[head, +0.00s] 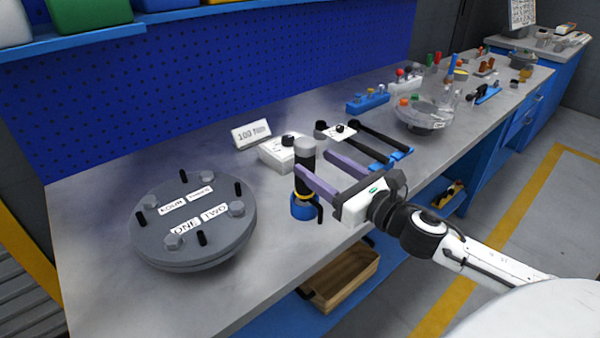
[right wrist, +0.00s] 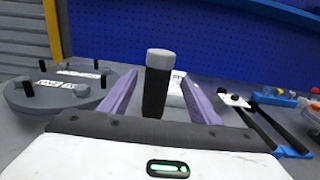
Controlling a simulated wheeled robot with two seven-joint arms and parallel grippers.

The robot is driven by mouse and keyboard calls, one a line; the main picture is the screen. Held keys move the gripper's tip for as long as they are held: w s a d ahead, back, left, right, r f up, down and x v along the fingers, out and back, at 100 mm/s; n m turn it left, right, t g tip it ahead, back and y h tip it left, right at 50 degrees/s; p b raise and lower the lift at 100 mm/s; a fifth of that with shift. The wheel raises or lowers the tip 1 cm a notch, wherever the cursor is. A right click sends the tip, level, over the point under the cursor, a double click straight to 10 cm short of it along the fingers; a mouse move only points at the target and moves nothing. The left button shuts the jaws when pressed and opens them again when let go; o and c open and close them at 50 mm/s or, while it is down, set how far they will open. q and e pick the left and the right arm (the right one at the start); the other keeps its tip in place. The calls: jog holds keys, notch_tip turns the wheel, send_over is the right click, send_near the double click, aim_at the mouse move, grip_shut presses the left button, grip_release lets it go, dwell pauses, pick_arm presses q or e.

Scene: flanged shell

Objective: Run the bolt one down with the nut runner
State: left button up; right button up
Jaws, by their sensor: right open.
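The nut runner (head: 304,160), a black upright tool with a grey top and a yellow ring low down, stands in a blue holder (head: 303,209). My right gripper (head: 312,163) is open, its purple fingers on either side of the tool; in the right wrist view the nut runner (right wrist: 157,85) stands between them with gaps showing. The round grey flanged shell (head: 193,258) lies at left on the bench. Bolt one (head: 173,242), a grey hex head, is at its front beside the label ONE (head: 185,228). My left gripper is not in view.
A white box (head: 277,152) and a "100 Nm" sign (head: 251,134) stand behind the nut runner. Black bars on a blue stand (head: 400,159) lie to the right. A clear-covered round part (head: 423,115) is farther along. Bare bench lies between shell and holder.

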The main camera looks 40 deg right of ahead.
jog(key=w+a+p, duration=0.1)
jog(key=w, duration=0.7)
jog(key=shift+w+f, duration=0.15)
jog(key=shift+f, duration=0.2)
grip_shut()
jog(key=shift+r, duration=0.15)
